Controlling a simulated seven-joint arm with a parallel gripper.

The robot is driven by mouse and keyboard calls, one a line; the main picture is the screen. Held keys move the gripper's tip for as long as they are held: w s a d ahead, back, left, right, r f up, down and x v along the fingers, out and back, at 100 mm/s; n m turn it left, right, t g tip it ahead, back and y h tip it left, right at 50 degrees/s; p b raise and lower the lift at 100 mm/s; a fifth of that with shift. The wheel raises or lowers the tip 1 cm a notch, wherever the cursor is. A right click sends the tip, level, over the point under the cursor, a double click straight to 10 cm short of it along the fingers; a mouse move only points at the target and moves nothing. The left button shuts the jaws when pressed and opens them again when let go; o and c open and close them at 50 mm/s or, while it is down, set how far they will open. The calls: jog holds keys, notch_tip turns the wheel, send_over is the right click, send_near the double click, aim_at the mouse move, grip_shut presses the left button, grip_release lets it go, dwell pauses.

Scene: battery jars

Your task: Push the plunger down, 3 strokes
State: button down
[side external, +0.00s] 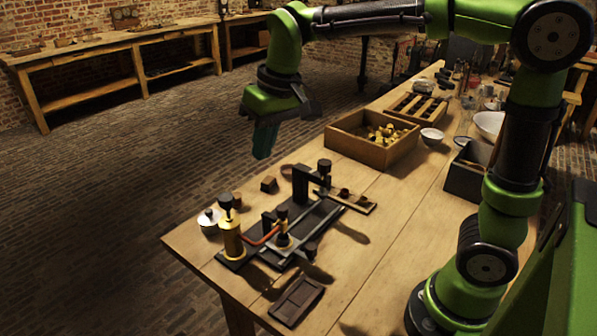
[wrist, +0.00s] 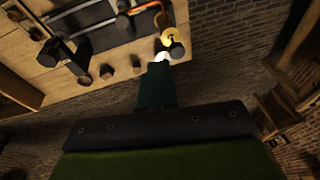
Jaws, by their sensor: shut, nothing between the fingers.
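The likely plunger is the dark knob (side external: 226,201) on top of an upright brass cylinder (side external: 231,241) at the table's near left corner. A red tube (side external: 262,238) runs from the cylinder to a dark bench fixture (side external: 298,226). My gripper (side external: 262,156) is shut and empty, pointing down. It hangs in the air behind the fixture, apart from the knob and higher than it. In the wrist view the shut fingers (wrist: 159,68) show in the middle, with the dark knob (wrist: 177,50) and brass base (wrist: 176,32) just beyond their tips.
Small brown blocks (side external: 268,184) lie behind the fixture. A wooden box (side external: 371,141) with yellow pieces stands farther back. A dark tray (side external: 296,300) lies at the front. Bare tabletop (side external: 385,235) lies right of the fixture.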

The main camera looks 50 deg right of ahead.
jog(key=r+n+g+h, duration=0.1)
jog(key=g, duration=0.1)
send_over(227, 197)
notch_tip(227, 197, up, 3)
jog(key=shift+r+g, duration=0.2)
jog(key=shift+g, duration=0.2)
jog(key=shift+f, duration=0.15)
notch_tip(227, 197, down, 14)
jog(key=shift+r, duration=0.1)
dwell(0.4)
jog(key=shift+f, duration=1.4)
notch_tip(227, 197, up, 15)
jog(key=shift+f, duration=0.2)
